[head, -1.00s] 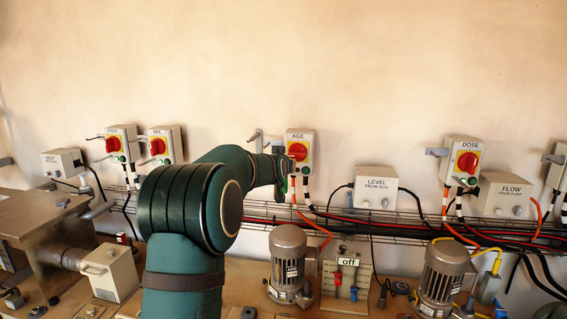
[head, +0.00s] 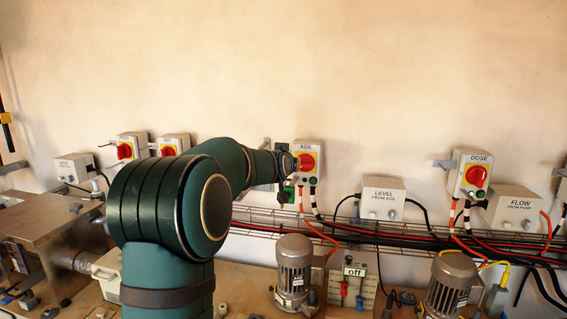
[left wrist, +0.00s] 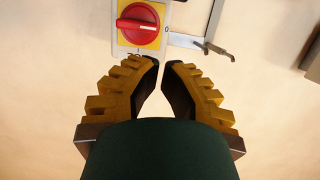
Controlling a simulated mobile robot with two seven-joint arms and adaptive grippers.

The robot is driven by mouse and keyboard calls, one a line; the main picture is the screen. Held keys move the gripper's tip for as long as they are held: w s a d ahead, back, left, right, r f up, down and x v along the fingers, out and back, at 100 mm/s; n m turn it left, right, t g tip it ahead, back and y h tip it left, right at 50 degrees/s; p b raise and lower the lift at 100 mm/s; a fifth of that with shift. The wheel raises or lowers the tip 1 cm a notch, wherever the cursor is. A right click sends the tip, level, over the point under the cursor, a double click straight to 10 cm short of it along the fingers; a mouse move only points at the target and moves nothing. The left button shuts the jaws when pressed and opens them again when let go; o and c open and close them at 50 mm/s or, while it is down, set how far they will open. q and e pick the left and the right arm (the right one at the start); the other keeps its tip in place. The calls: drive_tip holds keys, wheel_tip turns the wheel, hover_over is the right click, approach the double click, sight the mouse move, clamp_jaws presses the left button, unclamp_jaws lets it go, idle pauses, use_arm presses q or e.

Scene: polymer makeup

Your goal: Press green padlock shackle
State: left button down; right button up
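A small green padlock (head: 289,194) hangs just under the left corner of the AGE switch box (head: 308,145) on the wall. It is tiny in the head view, and I cannot make out its shackle. My left gripper (head: 285,164) is at the left side of that box, above the padlock, partly hidden behind my forearm. In the left wrist view, its yellow toothed fingers (left wrist: 164,64) lean toward each other with a narrow gap between the tips and nothing seen between them. The AGE box with its red knob (left wrist: 138,25) lies beyond them, and the padlock does not show there. My right gripper is out of view.
A metal bracket (left wrist: 207,45) sticks out beside the AGE box. A wire cable tray (head: 270,219) runs below it with orange and black cables. A grey motor (head: 294,270) and an "off" lever block (head: 354,288) stand on the bench. The wall above is clear.

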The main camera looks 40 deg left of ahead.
use_arm(q)
drive_tip(key=shift+p+v, duration=0.6)
drive_tip(key=shift+v, duration=2.35)
